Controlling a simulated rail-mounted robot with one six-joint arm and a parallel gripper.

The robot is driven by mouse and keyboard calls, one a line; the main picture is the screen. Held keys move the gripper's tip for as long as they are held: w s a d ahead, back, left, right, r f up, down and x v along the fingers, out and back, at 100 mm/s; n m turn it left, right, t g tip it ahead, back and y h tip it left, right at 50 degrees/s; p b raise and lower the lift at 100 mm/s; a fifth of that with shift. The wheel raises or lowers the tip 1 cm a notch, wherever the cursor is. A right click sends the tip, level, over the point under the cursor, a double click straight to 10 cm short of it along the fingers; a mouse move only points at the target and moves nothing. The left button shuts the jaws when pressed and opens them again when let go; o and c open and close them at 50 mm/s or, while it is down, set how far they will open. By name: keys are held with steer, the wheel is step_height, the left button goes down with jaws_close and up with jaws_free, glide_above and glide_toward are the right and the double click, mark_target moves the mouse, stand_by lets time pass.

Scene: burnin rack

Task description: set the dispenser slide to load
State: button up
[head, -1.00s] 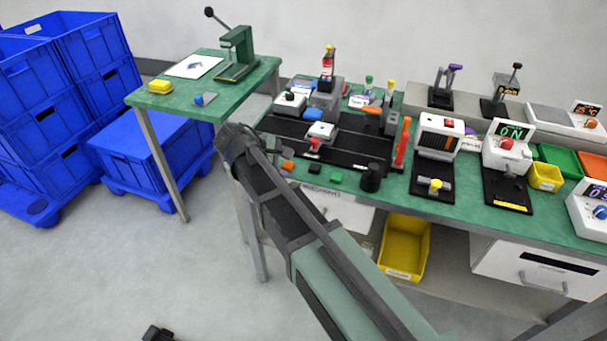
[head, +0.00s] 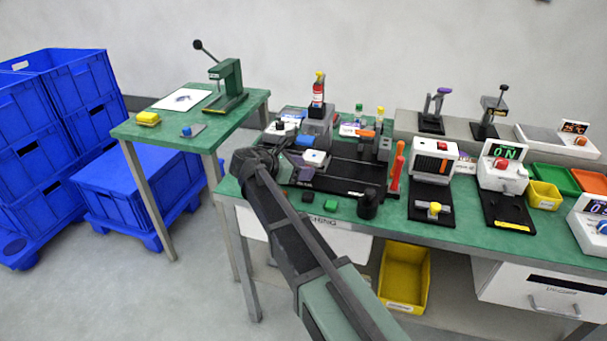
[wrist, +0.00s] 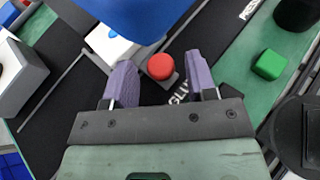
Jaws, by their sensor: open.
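My gripper (wrist: 159,66) is open, its two purple fingers apart, with a round red knob (wrist: 161,67) just beyond the gap between the fingertips. I cannot tell whether they touch. The knob adjoins a white block (wrist: 112,45) on a black base; a large blue shape (wrist: 142,12) covers part of it. In the head view this white block (head: 315,158) sits right of my gripper (head: 287,166), and its knob is hidden. A white box with orange stripes (head: 433,158) has a yellow knob (head: 434,210) on its black base. I cannot tell which is the dispenser slide.
A green block (wrist: 270,64) and a black cylinder (head: 368,204) lie near the bench's front edge. An upright orange-red handle (head: 397,168) stands right of the black track. A yellow bin (head: 404,276) is below. A side table (head: 150,134) stands left.

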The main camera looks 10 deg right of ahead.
steer(key=shift+w+d+f, duration=0.1)
steer(key=shift+d+f, duration=0.05)
steer(key=shift+d, duration=0.25)
steer(key=shift+c, duration=0.5)
jaws_close()
steer(key=shift+w+a, duration=0.1)
steer(key=shift+a, duration=0.05)
